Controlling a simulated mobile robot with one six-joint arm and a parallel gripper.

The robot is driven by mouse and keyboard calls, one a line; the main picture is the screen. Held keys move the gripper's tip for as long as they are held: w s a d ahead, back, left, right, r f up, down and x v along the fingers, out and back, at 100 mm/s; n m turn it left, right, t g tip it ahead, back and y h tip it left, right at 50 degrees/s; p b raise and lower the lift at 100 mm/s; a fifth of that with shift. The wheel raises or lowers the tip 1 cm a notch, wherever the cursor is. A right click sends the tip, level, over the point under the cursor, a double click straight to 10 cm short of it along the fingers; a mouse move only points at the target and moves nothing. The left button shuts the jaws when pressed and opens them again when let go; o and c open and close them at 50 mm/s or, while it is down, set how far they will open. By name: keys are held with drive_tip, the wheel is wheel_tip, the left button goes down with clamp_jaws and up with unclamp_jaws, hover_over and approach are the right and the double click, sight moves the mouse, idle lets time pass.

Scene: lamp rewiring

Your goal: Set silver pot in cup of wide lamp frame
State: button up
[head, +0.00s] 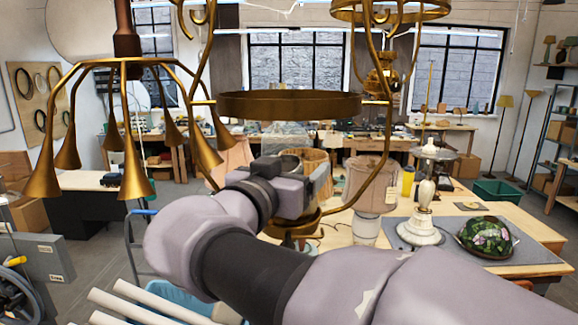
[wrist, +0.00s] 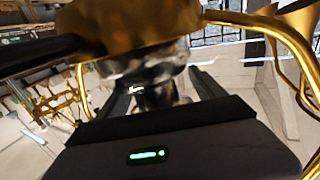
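The wide lamp frame (head: 290,105) is a brass hanging frame with a broad ring and curved arms. A brass part at its bottom (head: 297,222), which looks like its cup, is partly covered by my arm. In the wrist view a blurred gold rounded part (wrist: 130,25), apparently the cup, fills the top. The shiny silver pot (wrist: 150,68) is right against it in the picture, between the dark fingers of my gripper (wrist: 162,95), which look shut on it. I cannot tell whether the pot rests in the cup. In the head view the pot and fingertips are hidden.
A brass lamp with several trumpet shades (head: 125,175) hangs on the left. Another brass frame (head: 390,12) hangs upper right. Below, a workbench (head: 515,215) holds a white lamp base (head: 421,232), a floral dome shade (head: 487,236) and a fabric shade (head: 370,183).

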drive_tip(key=shift+s+d+r, duration=0.1)
drive_tip(key=shift+s+r, duration=0.1)
drive_tip(key=shift+s, duration=0.2)
drive_tip(key=b+v, duration=0.4)
drive_tip(key=v, duration=0.7)
drive_tip(key=shift+s+a, duration=0.25)
drive_tip(key=shift+s, duration=0.1)
drive_tip(key=shift+f, duration=0.15)
